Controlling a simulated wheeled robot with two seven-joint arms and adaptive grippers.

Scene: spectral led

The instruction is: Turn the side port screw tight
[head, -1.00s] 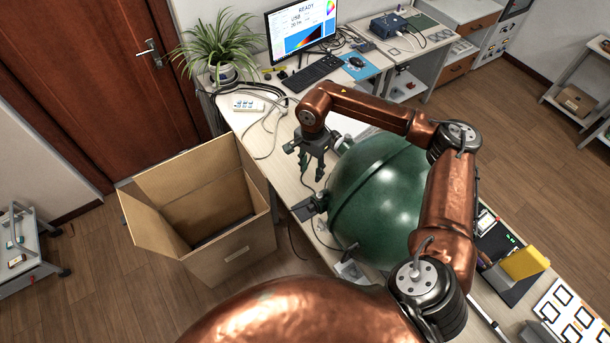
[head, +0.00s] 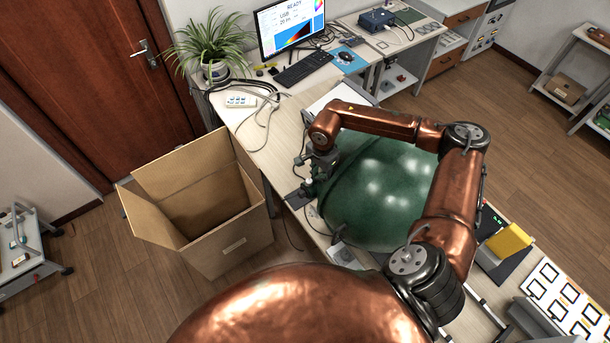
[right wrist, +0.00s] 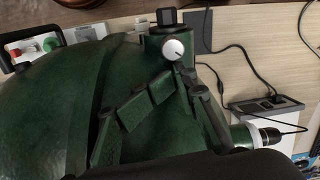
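The large green sphere (head: 375,205) stands on the bench and fills much of the right wrist view (right wrist: 50,115). On it is a dark side port fitting (right wrist: 167,20) with a round white screw head (right wrist: 174,50). My right gripper (right wrist: 180,72) is at the port, its fingertips close together just below the screw head. I cannot tell whether they grip it. In the head view the right gripper (head: 309,185) is at the sphere's left side, pointing down, and the screw is too small to make out. My left gripper is not in view.
An open cardboard box (head: 235,255) stands on the floor left of the bench. A power strip (head: 240,101), cables, keyboard (head: 304,70) and monitor (head: 290,27) are behind. A yellow block (head: 509,240) and a patterned board (head: 560,300) lie to the right.

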